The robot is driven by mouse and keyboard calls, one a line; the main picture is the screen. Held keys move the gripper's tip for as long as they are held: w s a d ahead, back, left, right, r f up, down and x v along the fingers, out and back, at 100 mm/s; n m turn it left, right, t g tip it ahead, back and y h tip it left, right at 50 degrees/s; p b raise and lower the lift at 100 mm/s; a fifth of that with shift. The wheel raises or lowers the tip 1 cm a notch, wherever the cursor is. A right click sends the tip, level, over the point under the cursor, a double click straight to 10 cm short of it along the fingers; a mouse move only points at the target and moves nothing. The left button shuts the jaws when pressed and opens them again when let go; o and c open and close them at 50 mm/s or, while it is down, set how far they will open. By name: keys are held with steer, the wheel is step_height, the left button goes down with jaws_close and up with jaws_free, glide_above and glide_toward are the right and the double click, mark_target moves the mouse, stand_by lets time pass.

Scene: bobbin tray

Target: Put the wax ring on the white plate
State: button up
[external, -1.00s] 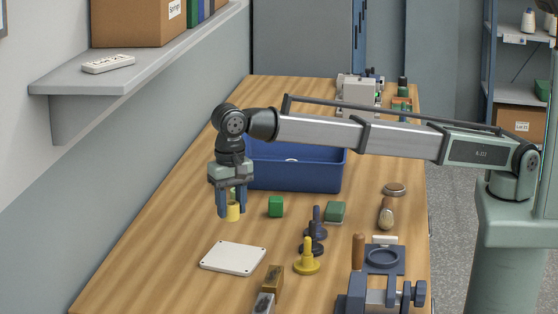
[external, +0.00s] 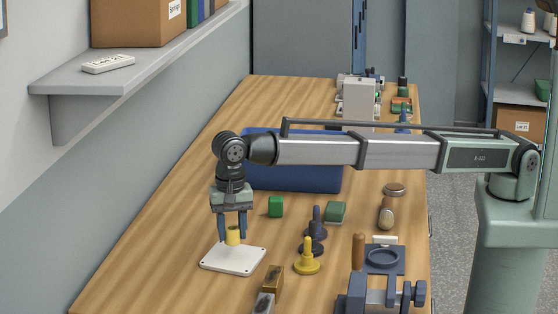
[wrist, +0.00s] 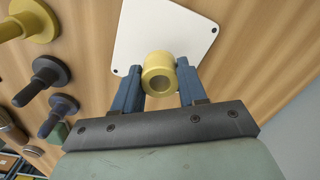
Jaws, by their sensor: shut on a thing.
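The wax ring (external: 233,236) is a short yellow cylinder with a hole through it. My gripper (external: 233,238) is shut on it, one blue finger on each side. In the wrist view the ring (wrist: 159,73) sits between the fingertips with its open end towards the camera. The white plate (external: 232,263) is a flat rounded square with small dark dots at its corners. The ring shows over the far part of the plate, upright. Whether it touches the plate or hangs just above it, I cannot tell. The plate also shows beyond the ring in the wrist view (wrist: 140,35).
A green block (external: 275,207) and a blue bin (external: 295,178) stand behind the plate. Dark pegged bobbins (external: 315,229) and a yellow one (external: 307,262) stand to its right. A wooden block (external: 272,280) lies close to the plate's front right. The table left of the plate is clear.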

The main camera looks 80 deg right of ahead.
mark_target(233, 256)
steer(key=shift+f, duration=1.75)
steer(key=shift+f, duration=0.1)
steer(key=o, duration=1)
step_height(233, 256, up, 12)
steer(key=shift+r, duration=0.1)
